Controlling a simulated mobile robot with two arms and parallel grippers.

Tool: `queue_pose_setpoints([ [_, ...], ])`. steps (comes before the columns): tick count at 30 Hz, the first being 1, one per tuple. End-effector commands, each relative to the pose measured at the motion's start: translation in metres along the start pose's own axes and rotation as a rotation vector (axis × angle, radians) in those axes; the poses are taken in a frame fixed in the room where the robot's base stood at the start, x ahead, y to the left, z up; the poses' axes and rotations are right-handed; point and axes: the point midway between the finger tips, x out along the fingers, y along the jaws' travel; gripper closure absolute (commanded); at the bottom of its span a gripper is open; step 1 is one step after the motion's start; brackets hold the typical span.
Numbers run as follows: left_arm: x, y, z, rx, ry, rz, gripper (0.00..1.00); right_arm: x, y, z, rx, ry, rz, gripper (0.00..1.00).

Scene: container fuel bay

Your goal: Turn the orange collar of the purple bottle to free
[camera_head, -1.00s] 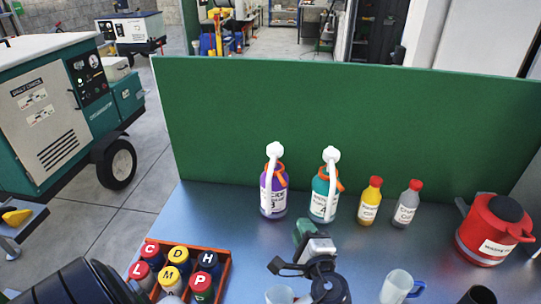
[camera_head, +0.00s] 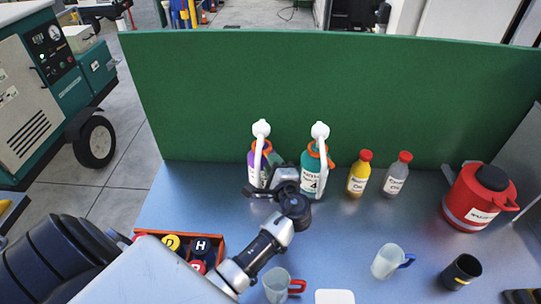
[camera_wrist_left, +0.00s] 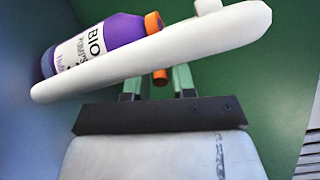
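The purple bottle (camera_head: 253,172) stands at the back of the bench by the green panel, with a white spout over its front. Its orange collar (camera_head: 266,146) is at the neck. In the left wrist view the purple bottle (camera_wrist_left: 120,32) appears sideways, with the orange collar (camera_wrist_left: 153,22) partly behind the white spout. My left gripper (camera_head: 277,164) is close to the bottle's right side. In the left wrist view its two green fingers are apart (camera_wrist_left: 157,82), with an orange tab (camera_wrist_left: 160,77) between them and gaps on both sides. My right gripper is not in view.
A teal bottle (camera_head: 309,178) with an orange collar stands just right of my left gripper. Yellow (camera_head: 359,176) and grey (camera_head: 396,177) bottles and a red can (camera_head: 477,200) stand farther right. Mugs (camera_head: 386,262) and an orange crate (camera_head: 215,240) are nearer. The green panel (camera_head: 330,90) closes the back.

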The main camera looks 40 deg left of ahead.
Motion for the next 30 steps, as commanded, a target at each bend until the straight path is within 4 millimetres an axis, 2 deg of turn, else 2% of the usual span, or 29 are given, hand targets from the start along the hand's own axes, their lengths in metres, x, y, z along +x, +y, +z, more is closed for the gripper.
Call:
queue_pose_setpoints([
  [6,0.017,0.0,0.0,-0.001,0.0,0.001,0.75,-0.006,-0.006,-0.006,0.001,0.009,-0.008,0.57],
  [14,0.019,0.001,0.0,-0.001,0.0,0.001,0.75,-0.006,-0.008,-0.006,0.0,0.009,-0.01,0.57],
  [20,0.018,0.001,0.0,-0.001,0.0,0.001,1.0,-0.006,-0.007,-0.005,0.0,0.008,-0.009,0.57],
  [27,0.018,0.001,-0.001,-0.001,-0.001,0.002,1.0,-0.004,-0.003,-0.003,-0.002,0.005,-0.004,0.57],
  [30,0.015,0.003,-0.011,-0.002,-0.014,0.007,1.0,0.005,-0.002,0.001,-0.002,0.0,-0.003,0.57],
])
